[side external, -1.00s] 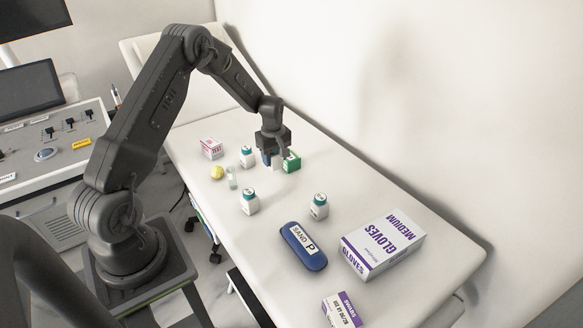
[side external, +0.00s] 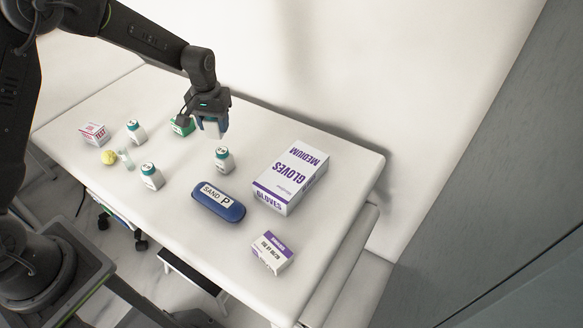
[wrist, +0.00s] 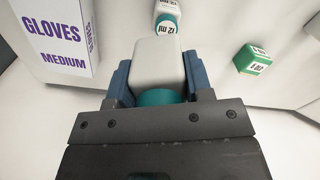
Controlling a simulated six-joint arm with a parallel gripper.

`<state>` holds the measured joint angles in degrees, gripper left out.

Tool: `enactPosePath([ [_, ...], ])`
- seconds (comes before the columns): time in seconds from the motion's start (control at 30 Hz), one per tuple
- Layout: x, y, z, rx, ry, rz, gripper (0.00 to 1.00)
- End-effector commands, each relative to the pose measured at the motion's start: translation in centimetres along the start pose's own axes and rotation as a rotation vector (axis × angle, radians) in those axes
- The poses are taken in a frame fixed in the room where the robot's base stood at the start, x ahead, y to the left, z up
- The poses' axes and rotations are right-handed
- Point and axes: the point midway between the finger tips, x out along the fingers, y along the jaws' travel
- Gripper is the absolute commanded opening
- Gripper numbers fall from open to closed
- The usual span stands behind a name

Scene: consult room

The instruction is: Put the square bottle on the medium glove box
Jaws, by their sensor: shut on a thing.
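My gripper (side external: 212,125) is above the bed, near the green box and behind a standing bottle. In the wrist view, its blue fingers (wrist: 160,85) are shut on the square bottle (wrist: 158,62), a whitish body with rounded corners and a teal cap towards the palm. In the side view the bottle is mostly hidden by the fingers. The medium glove box (side external: 291,176), white and purple, lies flat to the right of my gripper, apart from it. It also shows at the left of the wrist view (wrist: 57,38).
A teal-capped bottle (side external: 222,161) stands between my gripper and the blue SAND case (side external: 218,201). A green box (side external: 181,127), more bottles (side external: 151,177), a yellow ball (side external: 109,158) and a small purple-white box (side external: 271,252) are around. The glove box top is clear.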

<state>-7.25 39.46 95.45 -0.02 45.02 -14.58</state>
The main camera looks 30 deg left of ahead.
Motion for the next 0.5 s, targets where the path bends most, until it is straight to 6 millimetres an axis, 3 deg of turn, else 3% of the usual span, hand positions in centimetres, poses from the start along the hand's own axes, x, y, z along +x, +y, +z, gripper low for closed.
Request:
enactPosePath([
  [0.03,-0.5,1.9,0.8,0.095,0.001,0.000,0.22],
  [0.1,-0.9,3.7,1.8,0.205,0.000,0.000,0.22],
  [0.2,-1.3,5.4,2.7,0.313,0.000,0.000,0.22],
  [0.37,-1.1,7.2,3.5,0.385,-0.002,0.000,0.22],
  [0.5,0.4,9.7,4.1,0.391,-0.004,-0.001,0.22],
])
